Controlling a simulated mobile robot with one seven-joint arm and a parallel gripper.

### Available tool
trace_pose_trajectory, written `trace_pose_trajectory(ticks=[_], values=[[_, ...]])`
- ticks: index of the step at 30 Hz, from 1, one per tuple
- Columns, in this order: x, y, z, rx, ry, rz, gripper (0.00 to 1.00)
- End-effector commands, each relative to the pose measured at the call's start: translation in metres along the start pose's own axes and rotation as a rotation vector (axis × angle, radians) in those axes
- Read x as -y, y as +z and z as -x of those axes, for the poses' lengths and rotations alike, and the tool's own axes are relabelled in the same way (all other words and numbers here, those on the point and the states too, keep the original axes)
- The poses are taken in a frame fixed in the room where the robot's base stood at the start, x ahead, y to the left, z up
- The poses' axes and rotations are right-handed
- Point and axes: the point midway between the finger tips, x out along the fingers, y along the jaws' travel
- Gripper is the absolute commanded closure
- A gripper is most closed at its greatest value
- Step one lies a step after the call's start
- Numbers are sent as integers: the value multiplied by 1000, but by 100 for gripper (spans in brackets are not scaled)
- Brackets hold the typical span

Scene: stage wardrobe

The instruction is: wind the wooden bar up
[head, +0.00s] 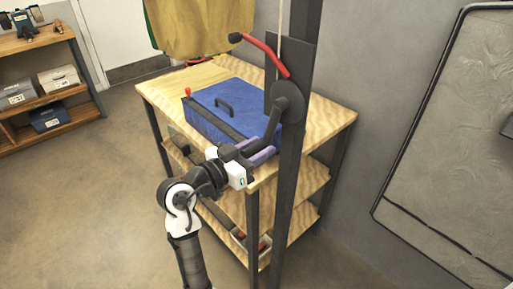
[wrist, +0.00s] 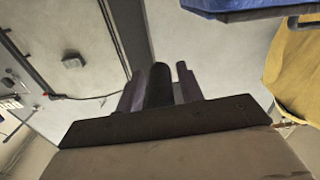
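A winch with a dark round hub (head: 287,97) sits on a dark upright post (head: 291,180). Its crank arm (head: 268,128) points down and to the left toward my gripper. My gripper (head: 258,155) has purple fingers. In the wrist view my gripper (wrist: 160,88) has a finger on each side of the dark crank handle (wrist: 159,82) and appears shut on it. A red lever (head: 268,54) with a black knob sits above the hub. A rope (head: 281,35) runs upward beside the post. I cannot make out the wooden bar.
A wooden table (head: 325,113) with lower shelves stands behind the post and carries a blue case (head: 210,104). Yellow and green cloth (head: 195,25) hangs above it. A framed panel (head: 440,130) is at the right. Floor (head: 90,200) at the left is clear.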

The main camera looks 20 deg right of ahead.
Motion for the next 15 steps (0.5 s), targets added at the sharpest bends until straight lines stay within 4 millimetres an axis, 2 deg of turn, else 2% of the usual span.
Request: trace_pose_trajectory(ticks=[1, 8, 15], values=[[0, 0, 0, 0, 0, 0, 70], [0, 0, 0, 0, -1, 0, 100], [1, 0, 0, -1, -2, -4, 100]])
